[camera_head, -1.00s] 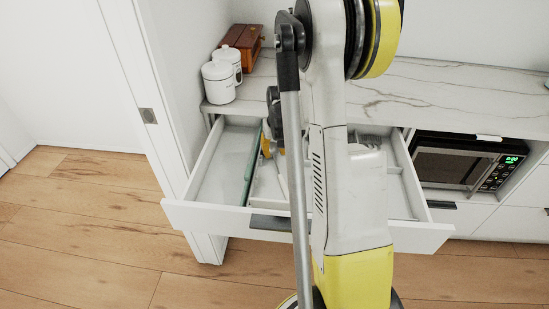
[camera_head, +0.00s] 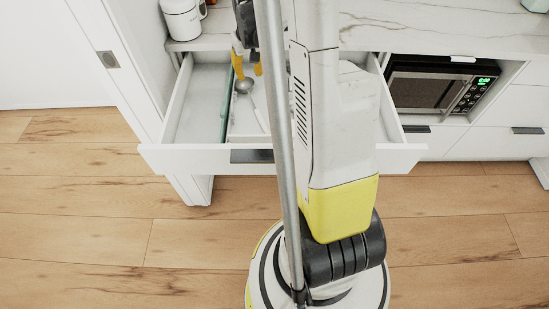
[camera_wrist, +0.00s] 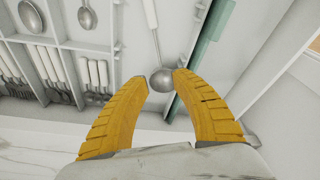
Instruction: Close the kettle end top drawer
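The open top drawer (camera_head: 405,158) sticks out under the marble counter, its white front and dark handle (camera_head: 251,156) facing me. My gripper (camera_head: 247,72) points down at the left half of the drawer, far behind its front panel. In the wrist view my gripper (camera_wrist: 161,78) has its two yellow fingers apart. A metal ladle (camera_wrist: 161,80) shows between and beyond the fingertips; I see no grip on it. A green strip (camera_wrist: 200,50) lies to the right of the ladle. My arm hides the middle and right of the drawer.
A white lidded vessel (camera_head: 181,18) stands at the counter's left end. A microwave (camera_head: 430,90) sits in a niche on the right. A white door frame (camera_head: 118,70) stands close on the left. Spoons and other cutlery (camera_wrist: 45,70) lie in compartments. The wooden floor in front is clear.

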